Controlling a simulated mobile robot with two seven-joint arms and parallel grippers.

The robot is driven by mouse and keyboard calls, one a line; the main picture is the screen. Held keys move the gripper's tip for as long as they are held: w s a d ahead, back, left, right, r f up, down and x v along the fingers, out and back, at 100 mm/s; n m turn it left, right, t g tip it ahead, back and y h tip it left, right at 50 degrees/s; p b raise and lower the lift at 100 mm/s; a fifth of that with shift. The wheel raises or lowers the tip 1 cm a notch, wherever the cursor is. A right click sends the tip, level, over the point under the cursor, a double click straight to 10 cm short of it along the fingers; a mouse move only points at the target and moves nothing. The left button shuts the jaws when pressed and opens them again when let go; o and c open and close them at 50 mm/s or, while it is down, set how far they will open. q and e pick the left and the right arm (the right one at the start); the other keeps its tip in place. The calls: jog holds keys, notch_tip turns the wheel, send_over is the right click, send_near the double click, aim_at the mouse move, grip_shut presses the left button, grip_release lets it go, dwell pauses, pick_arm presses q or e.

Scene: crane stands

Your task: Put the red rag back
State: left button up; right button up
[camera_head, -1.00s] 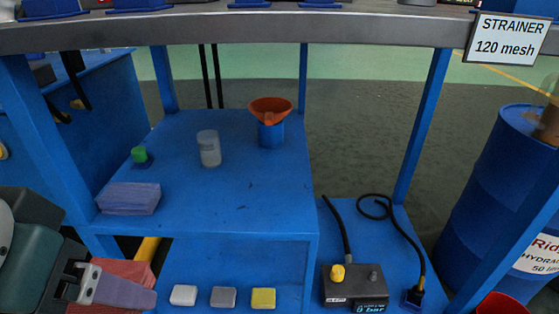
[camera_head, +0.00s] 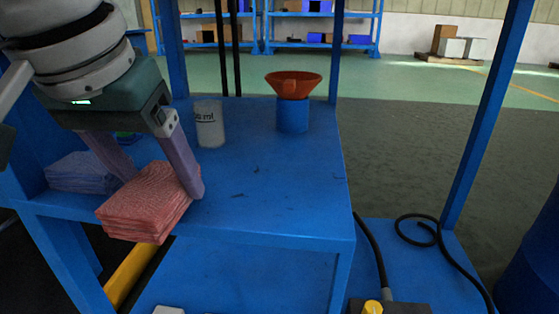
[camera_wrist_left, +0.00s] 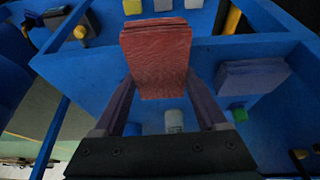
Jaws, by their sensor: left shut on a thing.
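The red rag (camera_head: 148,203) is a folded reddish stack at the front left edge of the blue shelf in the head view. My left gripper (camera_head: 165,185) has its two purple-grey fingers on either side of the rag and is shut on it. In the left wrist view the rag (camera_wrist_left: 158,58) sits between the fingertips (camera_wrist_left: 160,92). The rag's near end sticks out past the shelf's front edge; I cannot tell if it touches the shelf. A folded blue-purple rag (camera_head: 82,173) lies just left of it. My right gripper is not in view.
A whitish cup (camera_head: 209,124) and an orange funnel on a blue holder (camera_head: 293,87) stand farther back on the shelf (camera_head: 262,200). A small green-topped item (camera_wrist_left: 239,114) is near the purple rag. The shelf's front middle is clear. A black hose (camera_head: 440,240) lies lower right.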

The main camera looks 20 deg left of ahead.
pick_arm(q)
jog(key=w, duration=0.3)
jog(key=shift+w+a+b, duration=0.1)
jog(key=shift+a+b, duration=0.25)
jog(key=shift+b, duration=0.05)
jog(key=w, duration=0.1)
jog(key=w+b, duration=0.1)
jog(key=w+f+b, duration=0.1)
jog(key=shift+a, duration=0.35)
jog(key=shift+f+b, duration=0.35)
jog(key=shift+b, duration=0.05)
jog(key=shift+r, duration=0.1)
jog(key=shift+s, duration=0.1)
